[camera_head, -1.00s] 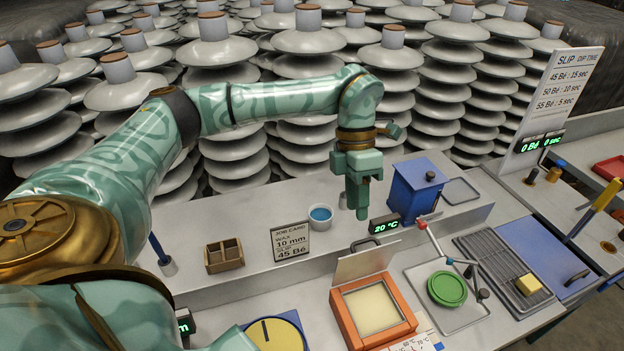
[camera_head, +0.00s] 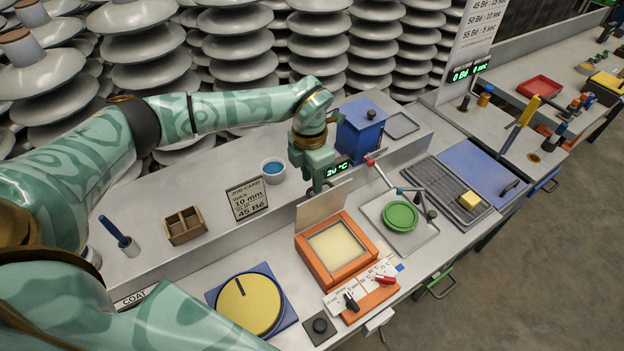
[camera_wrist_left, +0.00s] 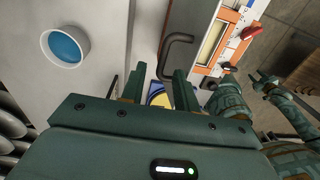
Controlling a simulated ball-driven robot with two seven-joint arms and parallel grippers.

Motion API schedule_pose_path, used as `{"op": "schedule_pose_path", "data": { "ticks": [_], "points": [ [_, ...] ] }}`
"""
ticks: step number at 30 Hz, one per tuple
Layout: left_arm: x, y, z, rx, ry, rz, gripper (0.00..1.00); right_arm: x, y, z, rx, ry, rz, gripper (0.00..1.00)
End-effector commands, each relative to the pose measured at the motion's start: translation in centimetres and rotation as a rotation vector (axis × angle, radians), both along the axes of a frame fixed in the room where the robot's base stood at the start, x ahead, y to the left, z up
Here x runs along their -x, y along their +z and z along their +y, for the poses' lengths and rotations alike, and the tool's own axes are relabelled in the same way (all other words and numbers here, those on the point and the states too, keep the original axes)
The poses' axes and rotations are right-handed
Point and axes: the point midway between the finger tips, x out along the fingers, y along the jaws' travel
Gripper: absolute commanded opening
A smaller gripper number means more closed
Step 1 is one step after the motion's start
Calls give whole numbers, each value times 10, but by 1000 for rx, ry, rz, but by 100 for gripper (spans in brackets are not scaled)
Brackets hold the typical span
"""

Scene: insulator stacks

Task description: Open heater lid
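The orange heater box (camera_head: 371,252) with a pale yellow top stands at the bench front. Its pale lid (camera_head: 322,206) stands raised at the back edge, tilted backward. My left gripper (camera_head: 316,188) is just behind the lid's upper edge, pointing down, and hides part of it. In the left wrist view my left gripper (camera_wrist_left: 158,88) has its fingers apart with nothing held. A dark bar handle (camera_wrist_left: 172,48) shows just beyond the fingertips; I cannot tell whether they touch it. Parts of my right arm (camera_wrist_left: 230,103) show at the right there, but its finger state is unclear.
A blue box (camera_head: 360,128) and a green temperature display (camera_head: 338,169) stand close to my left gripper. A blue-filled cup (camera_head: 272,170), job card (camera_head: 247,198) and wooden tray (camera_head: 184,226) are to the left. A green disc (camera_head: 400,215) lies right of the heater.

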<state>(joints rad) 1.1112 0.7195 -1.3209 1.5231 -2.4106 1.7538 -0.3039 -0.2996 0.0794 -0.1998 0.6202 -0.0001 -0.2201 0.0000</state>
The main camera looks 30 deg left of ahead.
Motion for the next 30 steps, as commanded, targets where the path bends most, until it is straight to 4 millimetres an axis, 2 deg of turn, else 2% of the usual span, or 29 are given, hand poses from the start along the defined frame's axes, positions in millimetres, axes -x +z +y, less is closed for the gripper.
{"op": "schedule_pose_path", "data": {
  "ticks": [4,12,13,15,16,23,30],
  "points": [
    [1,-11,-1,0,0,1,31,0,-1,-1,1,0,1,36],
    [1,-12,-1,0,-1,0,31,0,-1,-1,1,0,1,36],
    [1,-12,-1,0,0,0,25,0,-1,-1,1,1,1,36],
    [1,-12,-1,0,0,0,6,0,-1,-1,1,1,1,36],
    [1,-11,-1,0,0,0,0,0,-1,-1,1,1,1,36],
    [-1,-13,3,17,2,13,0,1,-3,-1,2,1,2,36],
    [-19,-25,32,182,8,110,0,5,-27,-1,1,1,10,36]
  ]
}}
